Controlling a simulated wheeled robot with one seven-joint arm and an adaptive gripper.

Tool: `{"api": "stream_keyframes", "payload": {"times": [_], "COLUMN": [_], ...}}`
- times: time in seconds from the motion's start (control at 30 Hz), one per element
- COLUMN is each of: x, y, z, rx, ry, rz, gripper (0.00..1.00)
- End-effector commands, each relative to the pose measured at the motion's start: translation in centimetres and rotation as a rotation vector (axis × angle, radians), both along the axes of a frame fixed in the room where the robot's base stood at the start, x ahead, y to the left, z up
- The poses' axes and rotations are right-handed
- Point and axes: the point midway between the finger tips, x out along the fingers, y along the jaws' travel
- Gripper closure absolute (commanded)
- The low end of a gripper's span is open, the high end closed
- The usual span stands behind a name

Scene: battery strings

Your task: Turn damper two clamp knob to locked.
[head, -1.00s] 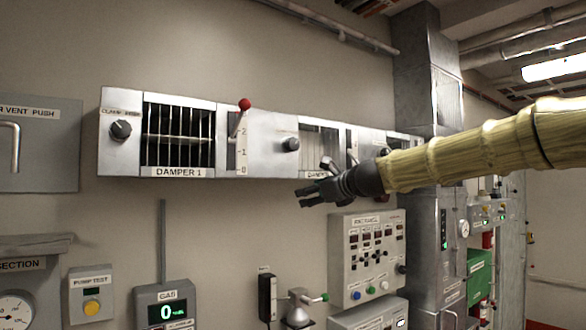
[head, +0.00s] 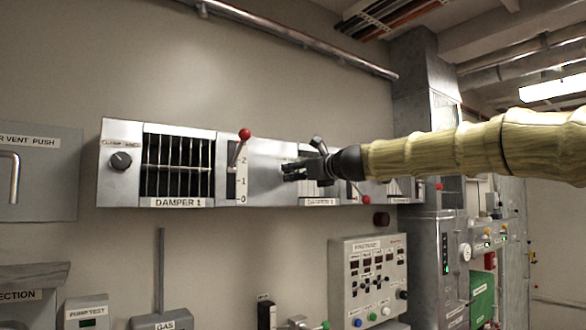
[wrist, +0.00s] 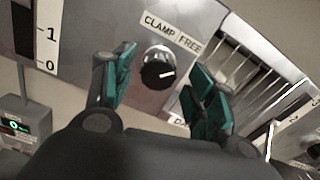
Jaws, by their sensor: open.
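The damper two clamp knob (wrist: 157,69) is a round black knob with a white pointer mark, on a grey metal panel under a label reading CLAMP and FREE (wrist: 172,30). Its mark points to the right, on the FREE side. My gripper (wrist: 162,66) is open, with its green-padded fingers to either side of the knob in the wrist view. The knob stands beyond the fingertips, and I cannot tell whether they touch it. In the head view my gripper (head: 288,172) hides the knob and part of the damper two panel.
Damper two's slatted grille (wrist: 250,62) is right of the knob. Damper one (head: 178,167) is to the left, with its own knob (head: 121,160) and a red-ball lever (head: 244,135) standing out between the dampers. A control box (head: 368,275) hangs below.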

Motion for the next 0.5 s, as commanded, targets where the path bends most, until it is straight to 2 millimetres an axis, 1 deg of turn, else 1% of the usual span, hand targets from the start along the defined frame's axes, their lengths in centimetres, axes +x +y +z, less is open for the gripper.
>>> {"api": "stream_keyframes", "payload": {"times": [0.03, 0.2, 0.3, 0.5], "x": [0.6, 1.8, 2.3, 2.5], "y": [0.5, 1.4, 1.7, 1.8], "z": [0.1, 0.1, 0.0, 0.0], "rx": [0.0, 0.001, 0.001, 0.0], "ry": [0.002, 0.001, 0.001, 0.0], "rz": [0.001, 0.001, 0.0, 0.0], "gripper": [0.44, 0.44, 0.44, 0.44]}}
